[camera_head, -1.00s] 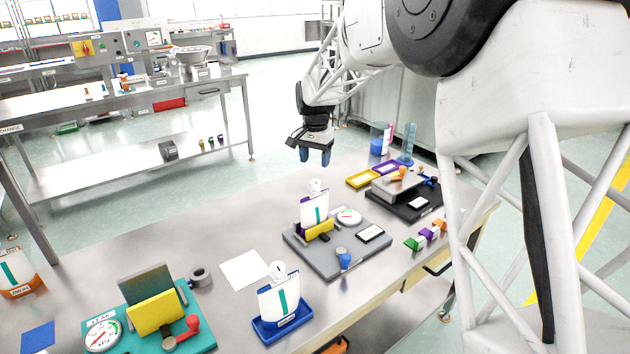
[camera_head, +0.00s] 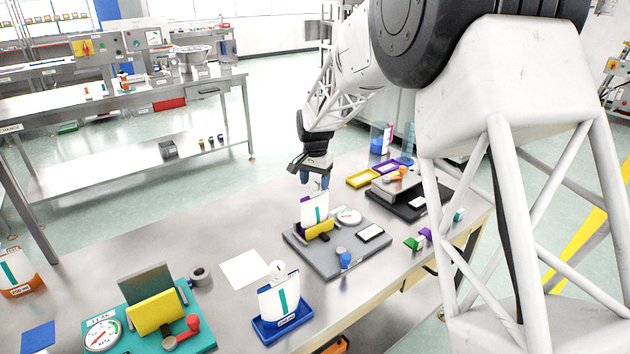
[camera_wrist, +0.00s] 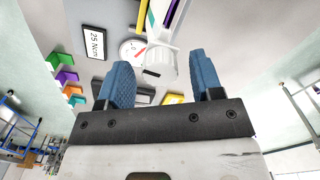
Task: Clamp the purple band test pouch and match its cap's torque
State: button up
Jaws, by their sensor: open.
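A white pouch (camera_head: 314,211) with a teal stripe stands upright in the grey torque fixture (camera_head: 347,258). Purple shows at its lower left, beside the yellow clamp jaw (camera_head: 320,231). My gripper (camera_head: 314,182) is open, pointing down just above the pouch top, and partly hides the cap. In the wrist view the white ribbed cap (camera_wrist: 161,66) appears between my two blue fingers, with clear gaps at both sides. I cannot tell whether the fingers reach its height. The fixture has a round dial (camera_head: 348,216), a readout (camera_head: 370,233) showing 25 N·cm in the wrist view, and a blue-knobbed handle (camera_head: 346,259).
Another pouch (camera_head: 279,301) stands in a blue tray (camera_head: 263,334) at the front. A teal leak-test station (camera_head: 202,340) is at left. Yellow (camera_head: 362,179) and purple trays, a black station (camera_head: 402,204) and small colored blocks lie right. A white sheet (camera_head: 243,269) lies on the table.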

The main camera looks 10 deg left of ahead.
aim_at(315, 181)
jog(key=c, duration=0.9)
jog(key=shift+c, duration=0.2)
jog(key=o, duration=0.9)
jog(key=shift+o, duration=0.2)
jog(key=shift+r, duration=3.9)
